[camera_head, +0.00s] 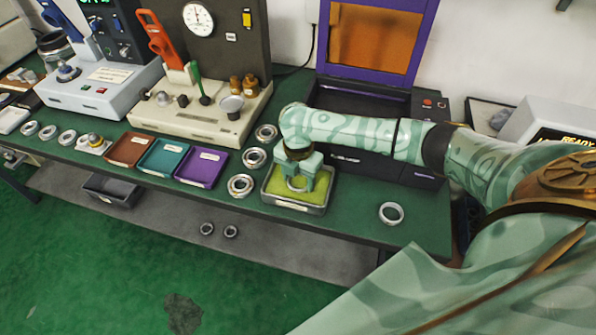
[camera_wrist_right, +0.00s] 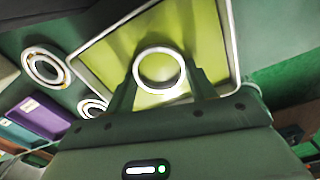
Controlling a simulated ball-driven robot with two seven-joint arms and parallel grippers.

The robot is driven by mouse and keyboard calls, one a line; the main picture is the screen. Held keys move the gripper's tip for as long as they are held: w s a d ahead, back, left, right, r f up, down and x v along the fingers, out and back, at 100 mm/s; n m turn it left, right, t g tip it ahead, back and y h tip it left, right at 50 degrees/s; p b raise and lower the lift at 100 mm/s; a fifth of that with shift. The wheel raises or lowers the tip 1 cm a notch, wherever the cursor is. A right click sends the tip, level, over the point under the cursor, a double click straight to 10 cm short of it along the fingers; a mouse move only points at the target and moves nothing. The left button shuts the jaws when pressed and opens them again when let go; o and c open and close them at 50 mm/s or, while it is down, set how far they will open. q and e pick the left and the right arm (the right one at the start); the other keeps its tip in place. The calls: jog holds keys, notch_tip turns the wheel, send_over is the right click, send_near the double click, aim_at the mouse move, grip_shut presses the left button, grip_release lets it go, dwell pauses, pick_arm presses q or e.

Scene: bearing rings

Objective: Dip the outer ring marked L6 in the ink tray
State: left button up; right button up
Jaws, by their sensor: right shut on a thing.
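The ink tray (camera_head: 283,208) is a metal-rimmed tray with a yellow-green inside, near the front edge of the green bench. It fills much of the right wrist view (camera_wrist_right: 213,38). My right gripper (camera_head: 297,185) points down over the tray and is shut on a pale metal ring. In the right wrist view the ring (camera_wrist_right: 159,53) sits between the fingers against the yellow-green inside. I cannot tell whether it touches the ink. No L6 mark is readable on it. My left gripper is not in view.
Several loose rings lie left of the tray, the nearest one (camera_head: 240,186) close to it. Another ring (camera_head: 391,213) lies to the right. Purple (camera_head: 201,167), teal (camera_head: 163,158) and brown (camera_head: 130,149) trays stand further left. A dark machine with an orange window (camera_head: 372,40) stands behind.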

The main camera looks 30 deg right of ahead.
jog(key=shift+f+b, duration=0.3)
jog(key=shift+f, duration=0.6)
jog(key=shift+r, duration=0.1)
dwell(1.4)
notch_tip(320, 180, up, 8)
jog(key=p, duration=0.9)
jog(key=shift+r, duration=0.15)
dwell(1.1)
